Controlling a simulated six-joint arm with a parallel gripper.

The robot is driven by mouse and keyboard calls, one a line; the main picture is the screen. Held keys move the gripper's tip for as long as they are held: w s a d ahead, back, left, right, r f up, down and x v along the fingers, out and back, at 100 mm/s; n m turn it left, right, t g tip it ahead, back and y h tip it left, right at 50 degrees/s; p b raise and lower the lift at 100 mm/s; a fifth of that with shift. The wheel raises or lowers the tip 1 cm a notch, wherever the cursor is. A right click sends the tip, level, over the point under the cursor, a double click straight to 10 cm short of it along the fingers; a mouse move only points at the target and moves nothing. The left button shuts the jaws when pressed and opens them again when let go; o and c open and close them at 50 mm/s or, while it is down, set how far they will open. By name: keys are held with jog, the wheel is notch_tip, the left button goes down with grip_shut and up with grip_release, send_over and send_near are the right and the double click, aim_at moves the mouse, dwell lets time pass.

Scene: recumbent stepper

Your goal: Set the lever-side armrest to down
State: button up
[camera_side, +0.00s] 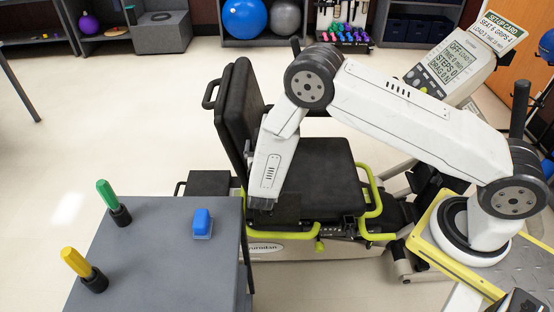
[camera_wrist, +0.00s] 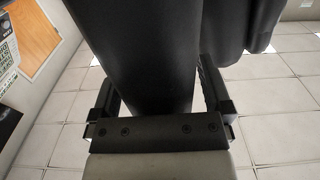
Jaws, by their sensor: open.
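The stepper's black padded seat (camera_side: 318,165) stands at the centre of the side view, with its backrest (camera_side: 238,110) upright at its left. A yellow-green lever (camera_side: 320,245) shows low on the near side. My gripper (camera_side: 262,204) points down beside the seat's near left edge, partly merged with dark parts there. In the wrist view my gripper (camera_wrist: 160,95) is open, with its two fingers on either side of a long black pad (camera_wrist: 145,50). This may be the lever-side armrest; its angle and any contact with the fingers cannot be told.
A grey table (camera_side: 160,250) stands close at the left, holding a green-handled peg (camera_side: 107,194), a yellow-handled peg (camera_side: 77,262) and a blue block (camera_side: 202,222). The console (camera_side: 455,68) rises at the right. Open floor lies at the left rear.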

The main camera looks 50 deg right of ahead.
grip_shut()
dwell(0.3)
jog(key=s+d+f+m, duration=0.4)
jog(key=s+d+m, duration=0.1)
jog(key=s+d, duration=0.2)
jog(key=s+d+f+m, duration=0.3)
jog(key=s+d+m, duration=0.2)
jog(key=s+d, duration=0.2)
jog(key=s+d+f+m, duration=0.2)
jog(key=f+m, duration=0.2)
jog(key=f, duration=0.4)
jog(key=s+d+f+m, duration=0.3)
jog(key=f+m, duration=0.1)
jog(key=f, duration=0.5)
jog(key=shift+s+f+m, duration=0.2)
jog(key=shift+f+m, duration=0.1)
